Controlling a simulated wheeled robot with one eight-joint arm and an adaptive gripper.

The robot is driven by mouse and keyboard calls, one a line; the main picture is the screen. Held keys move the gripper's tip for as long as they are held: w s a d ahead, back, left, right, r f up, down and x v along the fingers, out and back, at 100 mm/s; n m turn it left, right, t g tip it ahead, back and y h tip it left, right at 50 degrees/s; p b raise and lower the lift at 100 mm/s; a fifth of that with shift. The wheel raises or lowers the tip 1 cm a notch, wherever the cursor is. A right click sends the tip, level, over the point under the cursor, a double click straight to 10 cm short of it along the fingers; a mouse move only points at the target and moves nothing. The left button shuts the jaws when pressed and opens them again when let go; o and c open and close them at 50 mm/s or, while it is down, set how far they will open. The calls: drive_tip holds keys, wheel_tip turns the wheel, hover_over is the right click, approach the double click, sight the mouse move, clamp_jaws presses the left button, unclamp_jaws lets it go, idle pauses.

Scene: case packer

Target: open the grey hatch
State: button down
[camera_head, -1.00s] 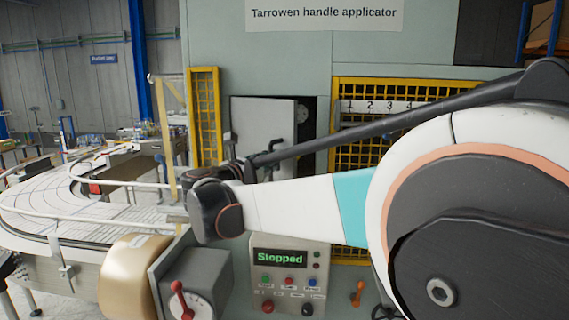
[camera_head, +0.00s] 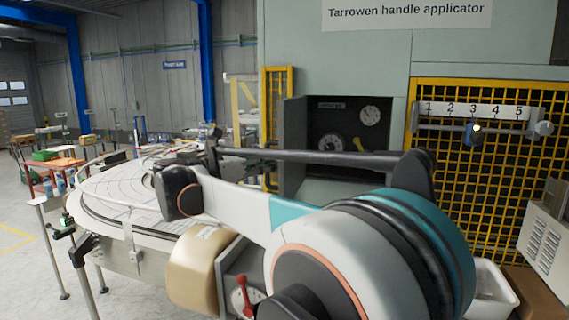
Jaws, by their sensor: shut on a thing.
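The grey hatch (camera_head: 292,140) stands open at the left of its opening, its panel seen steeply from the side. The dark recess (camera_head: 345,140) behind it shows, with round dials and a yellow part inside. My gripper (camera_head: 213,143) shows only in part, as a small dark shape left of the hatch, beyond my arm. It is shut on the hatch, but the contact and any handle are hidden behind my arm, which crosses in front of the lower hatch.
A curved conveyor (camera_head: 120,205) lies at the left. A red-handled switch (camera_head: 242,295) and a tan rounded cover (camera_head: 205,270) are low in front. A yellow mesh guard (camera_head: 480,190) with a numbered slider rail (camera_head: 470,128) stands at right. Floor is free at far left.

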drive_tip(key=shift+w+a, duration=0.3)
drive_tip(key=shift+a, duration=0.55)
drive_tip(key=shift+w+a, duration=0.3)
drive_tip(key=shift+a, duration=0.55)
drive_tip(key=c, duration=1.9)
unclamp_jaws()
drive_tip(key=shift+o, duration=1.2)
drive_tip(key=shift+s+a, duration=0.3)
drive_tip(key=shift+s, duration=0.05)
drive_tip(key=v, duration=1.1)
drive_tip(key=shift+a, duration=0.2)
